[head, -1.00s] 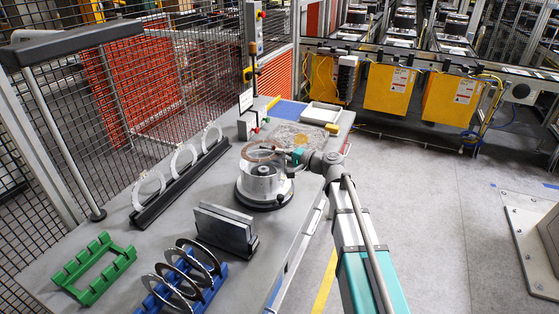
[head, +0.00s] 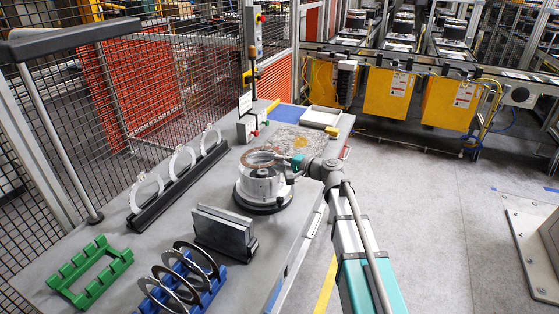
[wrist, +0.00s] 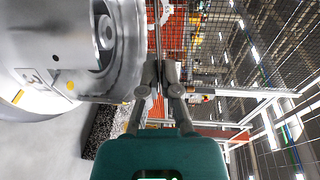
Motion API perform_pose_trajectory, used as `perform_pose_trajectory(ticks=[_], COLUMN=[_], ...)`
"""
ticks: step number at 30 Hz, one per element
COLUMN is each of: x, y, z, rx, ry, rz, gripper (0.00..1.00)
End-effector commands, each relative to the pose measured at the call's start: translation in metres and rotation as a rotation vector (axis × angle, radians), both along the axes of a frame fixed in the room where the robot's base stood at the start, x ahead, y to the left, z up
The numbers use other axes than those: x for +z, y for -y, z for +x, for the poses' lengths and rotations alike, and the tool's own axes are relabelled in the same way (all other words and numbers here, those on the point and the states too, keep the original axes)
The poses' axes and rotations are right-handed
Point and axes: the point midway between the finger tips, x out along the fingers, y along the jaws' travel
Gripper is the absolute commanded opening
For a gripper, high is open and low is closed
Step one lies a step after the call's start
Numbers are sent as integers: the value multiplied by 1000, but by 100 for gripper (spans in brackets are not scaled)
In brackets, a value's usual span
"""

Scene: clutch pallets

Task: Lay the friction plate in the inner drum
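The friction plate (head: 251,163), a thin brownish ring, lies roughly level over the top of the round metal drum (head: 262,186). My gripper (head: 293,160) reaches in from the right and is shut on the plate's right edge. In the wrist view, the fingertips (wrist: 160,76) pinch the plate (wrist: 158,35), seen edge-on as a thin line. The drum (wrist: 125,60) fills the left there, with its open top facing the plate. A narrow gap seems to separate the plate from the drum's rim. The drum's inside is mostly hidden in the head view.
A blue rack (head: 206,299) with several dark rings, an empty green rack (head: 92,277) and a grey slotted holder (head: 226,232) stand at the front. A black rack (head: 180,186) of light rings stands at left. A white tray (head: 320,117) lies behind the drum.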

Motion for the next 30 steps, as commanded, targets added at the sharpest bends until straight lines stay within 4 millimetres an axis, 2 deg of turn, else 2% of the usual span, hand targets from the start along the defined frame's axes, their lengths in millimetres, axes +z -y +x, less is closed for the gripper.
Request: perform_pose_trajectory(ticks=[3,30], x=[-10,-57], y=[0,-1], z=[0,0], rx=[0,2], ry=[0,0], rz=[0,0], gripper=[0,0])
